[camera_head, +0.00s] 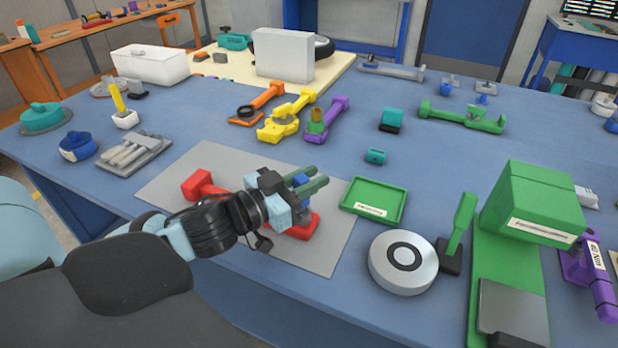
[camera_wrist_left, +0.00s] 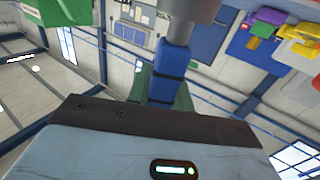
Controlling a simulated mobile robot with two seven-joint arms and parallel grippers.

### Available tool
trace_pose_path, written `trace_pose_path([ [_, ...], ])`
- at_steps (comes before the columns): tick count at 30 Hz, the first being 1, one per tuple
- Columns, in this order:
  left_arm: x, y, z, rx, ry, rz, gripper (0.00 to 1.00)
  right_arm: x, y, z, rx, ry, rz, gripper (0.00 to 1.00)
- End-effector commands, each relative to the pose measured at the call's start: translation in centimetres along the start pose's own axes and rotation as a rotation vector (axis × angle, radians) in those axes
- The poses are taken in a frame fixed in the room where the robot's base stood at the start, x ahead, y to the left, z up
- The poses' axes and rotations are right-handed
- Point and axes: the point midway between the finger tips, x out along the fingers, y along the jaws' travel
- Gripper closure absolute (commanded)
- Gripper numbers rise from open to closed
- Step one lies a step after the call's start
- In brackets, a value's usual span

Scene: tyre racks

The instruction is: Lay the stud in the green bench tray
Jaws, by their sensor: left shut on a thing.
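My left gripper (camera_head: 316,184) reaches in from the left over the grey mat and is shut on the stud. The stud (camera_head: 301,180) shows as a small blue piece between the greenish fingers in the head view. In the left wrist view the stud (camera_wrist_left: 171,75) is a blue rod with a thicker grey part at one end; the fingers partly hide it. The green bench tray (camera_head: 345,206) lies flat to the right of the gripper. It has a low rim and a white label and looks empty. The stud is apart from the tray. My right gripper is not in view.
A red tool (camera_head: 302,229) lies on the grey mat (camera_head: 335,228) beneath my gripper. A silver round disc (camera_head: 403,263) and a green press-like stand (camera_head: 530,210) stand right of the tray. A small teal block (camera_head: 376,156) sits behind it.

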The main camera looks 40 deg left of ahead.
Motion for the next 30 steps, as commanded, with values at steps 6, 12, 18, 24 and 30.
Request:
trace_pose_path([
  [6, 0.0, 0.0, 0.3, -0.001, -0.001, 0.000, 1.00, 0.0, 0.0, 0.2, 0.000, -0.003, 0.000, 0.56],
  [12, 0.0, 0.0, 0.9, -0.001, -0.002, 0.000, 1.00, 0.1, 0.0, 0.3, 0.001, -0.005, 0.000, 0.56],
  [18, 0.0, 0.0, 1.6, -0.004, -0.009, -0.001, 1.00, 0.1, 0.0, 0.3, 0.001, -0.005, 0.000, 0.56],
  [24, -0.1, 0.0, 1.6, -0.003, -0.009, -0.001, 0.61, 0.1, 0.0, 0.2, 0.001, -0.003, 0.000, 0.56],
  [30, 0.0, 0.0, 1.4, -0.001, -0.004, 0.000, 0.57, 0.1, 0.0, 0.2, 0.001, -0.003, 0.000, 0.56],
])
